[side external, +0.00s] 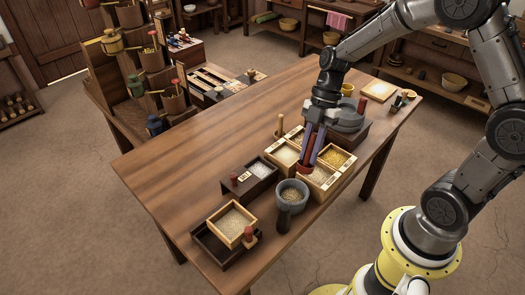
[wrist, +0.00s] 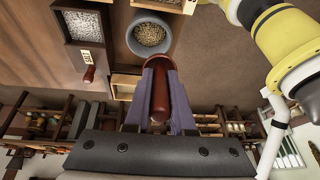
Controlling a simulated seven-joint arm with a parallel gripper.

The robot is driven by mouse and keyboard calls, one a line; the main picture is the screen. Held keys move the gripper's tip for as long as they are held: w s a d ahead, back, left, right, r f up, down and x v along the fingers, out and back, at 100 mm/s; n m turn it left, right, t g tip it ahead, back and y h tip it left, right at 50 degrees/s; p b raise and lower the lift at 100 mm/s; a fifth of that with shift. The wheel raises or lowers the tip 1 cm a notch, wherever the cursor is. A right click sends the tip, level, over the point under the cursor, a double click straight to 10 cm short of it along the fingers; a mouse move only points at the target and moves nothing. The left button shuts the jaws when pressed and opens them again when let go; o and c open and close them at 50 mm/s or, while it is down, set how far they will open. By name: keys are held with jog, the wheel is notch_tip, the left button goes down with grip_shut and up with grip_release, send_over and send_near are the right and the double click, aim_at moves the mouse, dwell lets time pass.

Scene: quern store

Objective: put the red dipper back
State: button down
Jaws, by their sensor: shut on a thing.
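My gripper (side external: 309,150) points down over a pale wooden box with several grain compartments (side external: 343,176) in the side external view. It is shut on the red dipper (side external: 305,168). In the wrist view the dipper (wrist: 160,92) shows dark red between the two purple fingers of my gripper (wrist: 161,82). The dipper's lower end is at the height of the grain compartments; I cannot tell whether it touches the grain or a divider.
A grey bowl of grain (side external: 292,192) with a dark handle stands just in front. A dark tray (side external: 262,184) with white grain and a red-topped peg (side external: 233,178) lies left. A grain box (side external: 236,224) sits nearer. A grey quern (side external: 349,119) stands behind. The table's left is clear.

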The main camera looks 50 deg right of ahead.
jog(key=w+d+n+h, duration=0.2)
jog(key=w+d+n, duration=0.3)
jog(key=w+f, duration=0.1)
jog(key=w, duration=0.3)
jog(key=w+f+n+h, duration=0.1)
jog(key=w+f, duration=0.1)
jog(key=w, duration=0.2)
jog(key=w+d+f+t+h, duration=0.1)
jog(key=w, duration=0.2)
jog(key=shift+w+f, duration=0.3)
jog(key=shift+w, duration=0.1)
jog(key=w+f, duration=0.1)
jog(key=f, duration=0.1)
jog(key=w+f, duration=0.1)
jog(key=w, duration=0.1)
jog(key=w+f, duration=0.2)
jog(key=shift+w+d+f, duration=0.15)
jog(key=shift+d+f, duration=0.15)
jog(key=shift+d, duration=0.05)
jog(key=shift+w+f, duration=0.3)
jog(key=shift+f, duration=1.55)
jog(key=shift+f, duration=0.15)
jog(key=c, duration=0.8)
grip_release()
jog(key=shift+o, duration=0.2)
